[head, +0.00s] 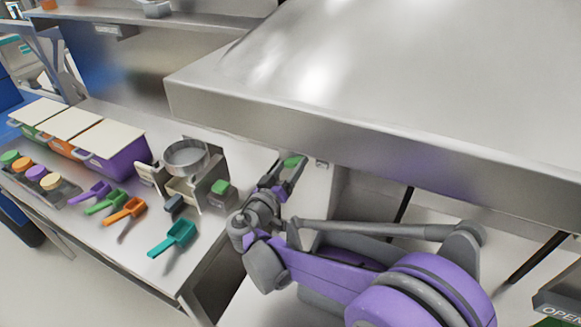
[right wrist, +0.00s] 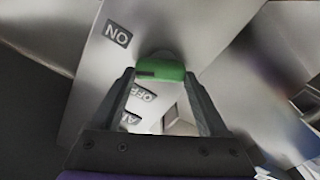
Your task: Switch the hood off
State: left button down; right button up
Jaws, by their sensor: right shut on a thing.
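The metal hood (head: 350,75) fills the upper right of the head view. A green switch handle (head: 293,161) shows below the hood's front edge, at the tips of my right gripper (head: 286,176). In the right wrist view the green handle (right wrist: 161,69) lies between the two fingertips, and the gripper is shut on it. An ON label (right wrist: 118,33) is on the metal panel to the upper left of the handle. An OFF label (right wrist: 142,93) shows below the handle, between the fingers. My left gripper is not in view.
Three lidded bins (head: 72,130) stand on the bench at the left. Several coloured scoops (head: 124,210) lie before them. A round metal sieve (head: 186,157) on a stand and a small green-topped box (head: 220,188) are left of my right arm. An OPEN sign (head: 560,311) is at lower right.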

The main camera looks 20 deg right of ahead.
jog(key=n, duration=0.6)
jog(key=shift+w+a+f+b, duration=0.1)
jog(key=shift+a+f+b, duration=0.05)
jog(key=shift+b, duration=0.2)
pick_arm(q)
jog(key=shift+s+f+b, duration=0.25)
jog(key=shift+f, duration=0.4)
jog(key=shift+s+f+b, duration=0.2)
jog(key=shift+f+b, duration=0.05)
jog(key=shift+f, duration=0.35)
pick_arm(e)
jog(key=n, duration=0.6)
jog(key=shift+w+f, duration=0.1)
jog(key=o, duration=1.2)
jog(key=shift+o, duration=0.2)
jog(key=shift+a, duration=0.15)
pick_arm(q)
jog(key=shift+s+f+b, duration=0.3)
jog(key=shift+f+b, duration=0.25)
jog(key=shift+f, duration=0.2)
pick_arm(e)
jog(key=v, duration=1)
jog(key=shift+s+a, duration=0.25)
